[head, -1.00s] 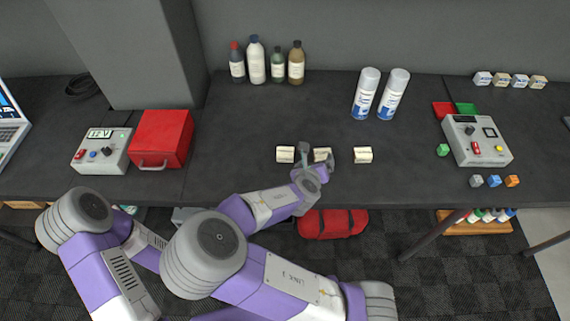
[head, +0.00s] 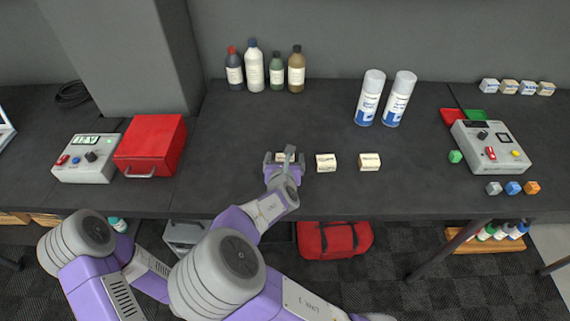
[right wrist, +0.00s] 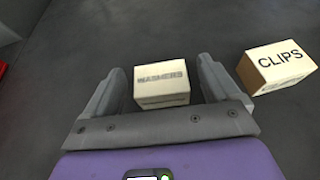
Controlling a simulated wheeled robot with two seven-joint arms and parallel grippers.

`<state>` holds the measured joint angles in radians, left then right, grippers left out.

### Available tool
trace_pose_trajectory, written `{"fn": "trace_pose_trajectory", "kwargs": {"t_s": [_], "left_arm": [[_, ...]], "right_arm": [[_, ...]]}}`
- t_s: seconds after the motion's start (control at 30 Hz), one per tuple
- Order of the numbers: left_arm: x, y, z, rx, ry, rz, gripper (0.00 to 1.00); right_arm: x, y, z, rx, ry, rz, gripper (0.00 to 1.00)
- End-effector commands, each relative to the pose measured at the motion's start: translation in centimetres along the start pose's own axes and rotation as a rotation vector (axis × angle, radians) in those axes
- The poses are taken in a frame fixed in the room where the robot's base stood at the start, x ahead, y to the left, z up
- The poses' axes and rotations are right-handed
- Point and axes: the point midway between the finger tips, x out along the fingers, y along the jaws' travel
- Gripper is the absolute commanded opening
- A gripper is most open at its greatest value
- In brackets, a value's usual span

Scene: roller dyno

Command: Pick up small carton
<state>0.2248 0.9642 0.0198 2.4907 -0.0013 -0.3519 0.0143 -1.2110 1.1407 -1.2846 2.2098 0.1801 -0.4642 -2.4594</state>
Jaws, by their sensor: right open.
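Three small cream cartons stand in a row on the dark bench. The left carton, labelled WASHERS (right wrist: 161,83), lies between the spread fingers of my right gripper (head: 284,158) in the right wrist view. A gap shows on both sides of it there. In the head view the gripper partly hides this carton. The middle carton (head: 326,163), labelled CLIPS in the right wrist view (right wrist: 277,67), stands just right of the gripper. The right carton (head: 370,162) stands farther right, its label too small to read. My right gripper is open and empty. My left gripper is not in view.
A red box (head: 150,146) and a grey meter (head: 87,160) stand left. Several bottles (head: 254,66) and two spray cans (head: 370,97) stand behind. A control box (head: 490,147) with small coloured blocks is at right. The bench between the cartons and bottles is clear.

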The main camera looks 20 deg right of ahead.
Motion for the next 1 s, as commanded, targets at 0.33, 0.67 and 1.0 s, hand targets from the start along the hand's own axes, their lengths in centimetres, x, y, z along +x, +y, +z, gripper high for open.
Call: {"fn": "trace_pose_trajectory", "kwargs": {"t_s": [0.33, 0.67, 1.0], "left_arm": [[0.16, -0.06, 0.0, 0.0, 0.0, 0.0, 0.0], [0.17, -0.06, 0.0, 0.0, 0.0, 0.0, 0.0], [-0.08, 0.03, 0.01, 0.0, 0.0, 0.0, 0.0]], "right_arm": [[0.81, 0.0, 0.06, -0.001, 0.0, 0.0, 0.88], [0.79, -0.01, 0.05, -0.001, 0.0, 0.0, 0.37], [0.56, 0.03, 0.67, 0.0, -0.002, 0.001, 0.3]]}}
